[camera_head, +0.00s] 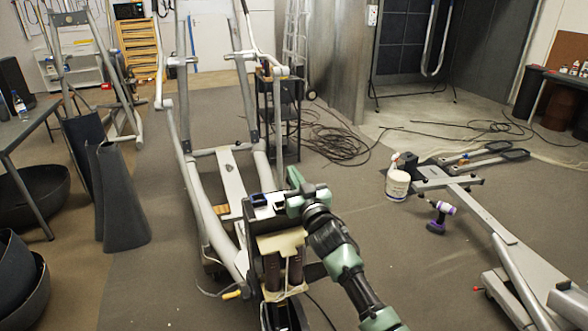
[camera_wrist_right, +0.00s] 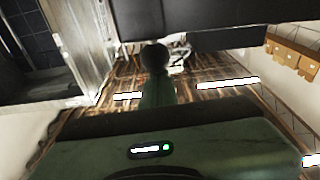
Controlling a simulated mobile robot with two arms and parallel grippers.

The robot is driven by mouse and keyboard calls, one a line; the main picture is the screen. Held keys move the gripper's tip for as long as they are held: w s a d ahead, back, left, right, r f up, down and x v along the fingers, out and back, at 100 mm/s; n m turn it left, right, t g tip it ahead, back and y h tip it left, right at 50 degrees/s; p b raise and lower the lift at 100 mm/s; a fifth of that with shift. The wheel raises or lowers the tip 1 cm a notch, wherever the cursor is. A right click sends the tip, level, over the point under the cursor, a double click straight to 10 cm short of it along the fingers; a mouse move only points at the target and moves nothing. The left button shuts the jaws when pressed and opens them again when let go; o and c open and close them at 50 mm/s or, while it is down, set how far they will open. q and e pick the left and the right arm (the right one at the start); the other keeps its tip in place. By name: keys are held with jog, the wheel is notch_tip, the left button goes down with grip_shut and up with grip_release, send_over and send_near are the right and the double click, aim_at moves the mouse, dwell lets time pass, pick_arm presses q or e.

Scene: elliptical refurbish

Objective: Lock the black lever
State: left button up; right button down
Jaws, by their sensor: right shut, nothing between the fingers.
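My green and black right arm comes in from the lower right in the head view. Its gripper (camera_head: 296,182) is shut and empty, at the right side of the dark upper part (camera_head: 284,220) of the elliptical machine. In the right wrist view, a dark rounded knob (camera_wrist_right: 153,57) shows at the end of the narrow green finger (camera_wrist_right: 157,92), just below a dark bar (camera_wrist_right: 220,20). I cannot tell whether the knob is the black lever or touches the finger. No black lever can be made out clearly in the head view. My left gripper is not in view.
The elliptical's long grey rails and upright arms (camera_head: 245,90) extend behind the gripper.

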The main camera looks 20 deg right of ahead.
jog(key=r+p, duration=0.2)
jog(key=w+r+p, duration=0.1)
jog(key=r+p, duration=0.1)
jog(key=shift+r, duration=0.35)
jog(key=s+f+b, duration=0.1)
jog(key=s+f, duration=0.1)
jog(key=s, duration=0.8)
jog(key=shift+d+b, duration=0.15)
jog(key=shift+b, duration=0.2)
jog(key=shift+f, duration=0.15)
